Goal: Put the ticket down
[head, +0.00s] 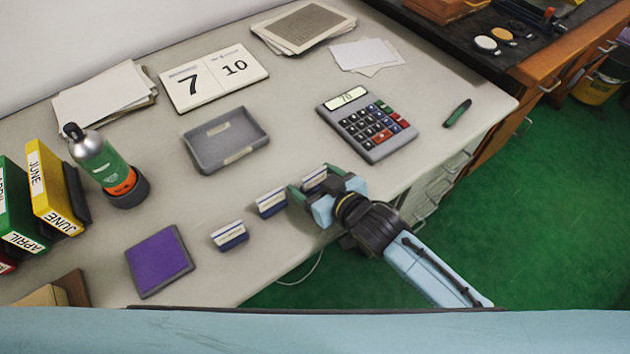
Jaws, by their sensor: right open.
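Three small blue-and-white ticket blocks stand in a slanting row near the desk's front edge: a left one (230,237), a middle one (271,202) and a right one (314,177). My right gripper (316,183) is open at the right block, with one green-tipped finger on each side of it. I cannot tell whether the fingers touch the block. The gripper hides part of the block's lower side. My left gripper is not in view.
A purple pad (160,262) is at front left and a calculator (367,125) at right. A bottle (104,163) and binders (52,190) stand at left. Bare desk lies between tray and blocks.

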